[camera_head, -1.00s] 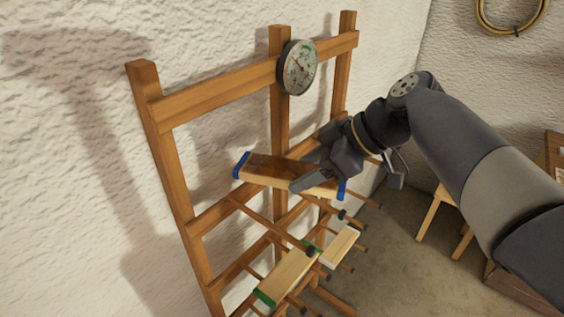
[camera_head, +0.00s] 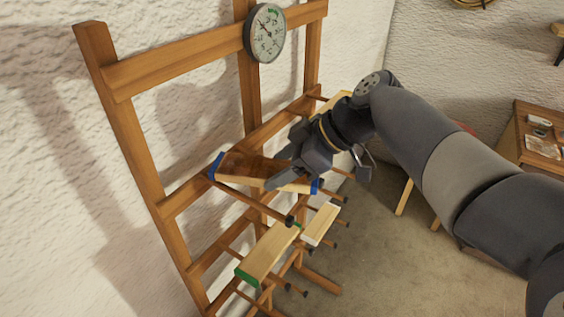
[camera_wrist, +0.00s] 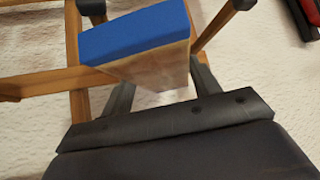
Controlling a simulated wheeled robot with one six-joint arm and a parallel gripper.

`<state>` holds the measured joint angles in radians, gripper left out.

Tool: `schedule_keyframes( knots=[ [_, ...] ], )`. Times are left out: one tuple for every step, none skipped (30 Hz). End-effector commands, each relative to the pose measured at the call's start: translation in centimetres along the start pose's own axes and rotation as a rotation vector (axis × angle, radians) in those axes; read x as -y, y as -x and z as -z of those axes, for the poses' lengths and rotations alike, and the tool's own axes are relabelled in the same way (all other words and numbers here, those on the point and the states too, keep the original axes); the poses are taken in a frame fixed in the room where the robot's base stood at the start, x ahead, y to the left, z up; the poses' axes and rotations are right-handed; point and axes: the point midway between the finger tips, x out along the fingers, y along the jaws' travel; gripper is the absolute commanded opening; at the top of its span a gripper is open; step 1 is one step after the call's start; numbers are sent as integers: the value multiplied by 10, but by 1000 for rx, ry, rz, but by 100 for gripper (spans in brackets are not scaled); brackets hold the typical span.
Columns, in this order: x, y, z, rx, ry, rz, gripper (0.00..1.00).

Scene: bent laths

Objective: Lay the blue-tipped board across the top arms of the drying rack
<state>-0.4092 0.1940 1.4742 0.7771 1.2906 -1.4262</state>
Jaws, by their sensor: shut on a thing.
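The blue-tipped board (camera_head: 240,168) is brown and pale wood with a blue band at each end. My gripper (camera_head: 280,180) is shut on it, nearer its right end. The board lies roughly level, just above the upper arms of the wooden drying rack (camera_head: 128,135). Its left end is close over the root of a top arm (camera_head: 250,203) with a dark tip. I cannot tell whether they touch. In the wrist view one blue end (camera_wrist: 135,32) shows large above the fingers (camera_wrist: 160,92). My gripper hides part of the board and the arms behind it.
A green-tipped board (camera_head: 268,254) and a short pale board (camera_head: 320,225) rest on lower arms. A round dial gauge (camera_head: 265,33) hangs on the rack's top rail. A wooden table (camera_head: 530,150) stands at the right. Open floor (camera_head: 370,260) lies right of the rack.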

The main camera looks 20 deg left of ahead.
Motion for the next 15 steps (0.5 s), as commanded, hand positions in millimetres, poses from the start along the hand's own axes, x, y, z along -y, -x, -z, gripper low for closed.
schedule_keyframes(
  knots=[
    [0, 0, 0, -1, 0, 0, 29],
    [0, 0, 0, -1, 0, 0, 29],
    [0, 0, 0, -1, 0, 0, 29],
    [0, 0, 0, -1, 0, 0, 29],
    [0, 0, 0, -1, 0, 0, 29],
    [0, 0, 0, -1, 0, 0, 29],
    [0, 0, 0, -1, 0, 0, 29],
    [0, 0, 0, 0, 0, 0, 29],
    [0, 0, 0, 0, 0, 0, 29],
    [0, -1, -1, 0, 0, 0, 29],
    [0, -1, -1, 0, 0, 0, 29],
    [0, -2, -2, 0, 0, 0, 29],
    [0, -2, -2, 0, 0, 0, 29],
    [0, -3, -2, -1, 0, 0, 29],
    [0, -3, -3, 0, 0, 0, 29]
  ],
)
